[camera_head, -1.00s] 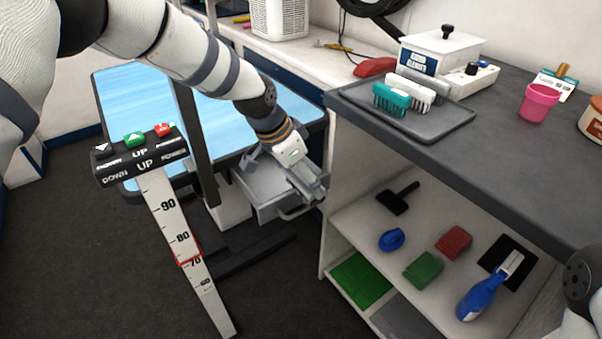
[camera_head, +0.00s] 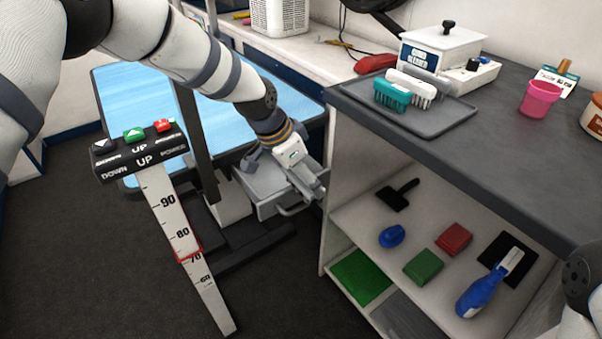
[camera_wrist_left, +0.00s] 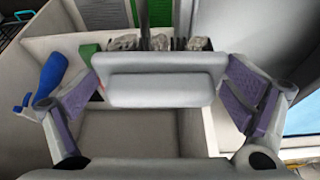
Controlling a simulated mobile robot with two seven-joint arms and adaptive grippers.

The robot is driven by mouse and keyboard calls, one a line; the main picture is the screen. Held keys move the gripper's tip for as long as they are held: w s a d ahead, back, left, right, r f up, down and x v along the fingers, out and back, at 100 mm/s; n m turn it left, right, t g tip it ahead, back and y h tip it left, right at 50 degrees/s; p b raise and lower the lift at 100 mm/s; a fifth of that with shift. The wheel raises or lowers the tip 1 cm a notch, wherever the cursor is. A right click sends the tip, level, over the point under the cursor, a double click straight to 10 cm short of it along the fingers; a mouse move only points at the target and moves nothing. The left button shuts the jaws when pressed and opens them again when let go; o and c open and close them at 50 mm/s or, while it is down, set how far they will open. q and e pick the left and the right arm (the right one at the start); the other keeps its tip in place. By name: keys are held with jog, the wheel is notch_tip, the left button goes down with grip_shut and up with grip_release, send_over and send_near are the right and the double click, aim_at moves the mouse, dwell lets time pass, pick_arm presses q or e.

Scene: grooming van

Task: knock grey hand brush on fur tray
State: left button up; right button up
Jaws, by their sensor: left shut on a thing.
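My left gripper (camera_head: 306,182) is shut on the grey hand brush, just over the right end of a grey open tray, probably the fur tray (camera_head: 262,183), beside the blue table. In the left wrist view the grey hand brush (camera_wrist_left: 165,75) lies crosswise between the purple finger pads of my left gripper (camera_wrist_left: 165,90). Several grey fluffy clumps (camera_wrist_left: 160,43) show along the brush's upper edge; I cannot tell whether they are on it or beyond it. Whether the brush touches the tray cannot be told. My right gripper is out of view.
The shelf unit (camera_head: 345,215) stands close to the right of the left gripper. Its counter holds a grey tray (camera_head: 450,124) with a teal brush (camera_head: 391,95) and a white brush (camera_head: 413,88). A height post with a button panel (camera_head: 140,153) stands in front of the table (camera_head: 125,95).

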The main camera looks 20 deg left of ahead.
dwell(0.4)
pick_arm(q)
jog(key=shift+r+p, duration=0.45)
jog(key=shift+r, duration=0.6)
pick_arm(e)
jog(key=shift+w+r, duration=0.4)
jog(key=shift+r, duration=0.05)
pick_arm(q)
jog(key=shift+f, duration=1.1)
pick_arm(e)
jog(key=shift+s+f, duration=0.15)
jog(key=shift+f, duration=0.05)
pick_arm(q)
jog(key=shift+r, duration=0.1)
jog(key=shift+r+p, duration=0.85)
jog(key=shift+r, duration=2.2)
jog(key=shift+f, duration=0.1)
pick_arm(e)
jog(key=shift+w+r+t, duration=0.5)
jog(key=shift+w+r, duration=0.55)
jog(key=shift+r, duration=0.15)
